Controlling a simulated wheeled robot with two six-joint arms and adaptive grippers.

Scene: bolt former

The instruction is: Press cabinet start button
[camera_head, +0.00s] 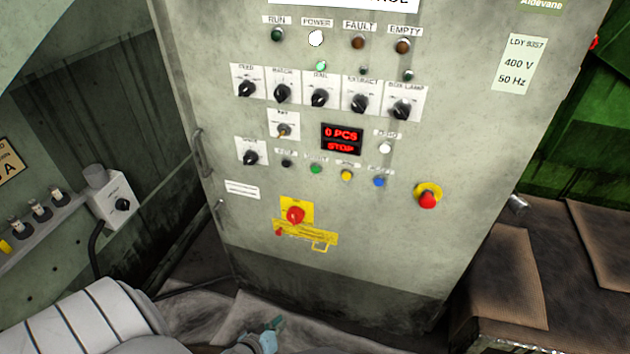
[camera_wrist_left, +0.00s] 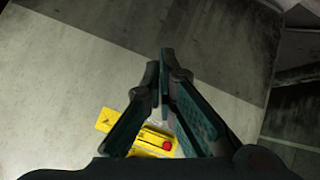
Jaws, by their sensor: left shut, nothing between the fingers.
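The grey cabinet (camera_head: 270,225) stands upright in the head view, tilted in the picture. A small green button (camera_head: 316,169) sits in its lower row, between a black button (camera_head: 286,163) and a yellow button (camera_head: 347,175). Their labels are too blurred to read. The display (camera_head: 342,139) shows "0 PCS" and "STOP" in red. My left gripper (camera_head: 275,324) is low at the bottom of the head view, below the buttons, with only its tip showing. In the left wrist view its teal fingers (camera_wrist_left: 165,70) are shut and empty. My right gripper is not in view.
A red knob on a yellow plate (camera_head: 295,215) and a red mushroom button (camera_head: 428,199) are on the cabinet front. Above are a row of black rotary knobs (camera_head: 319,97) and indicator lamps. A brown covered bench (camera_head: 515,280) stands at right, a small grey box (camera_head: 112,200) at left.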

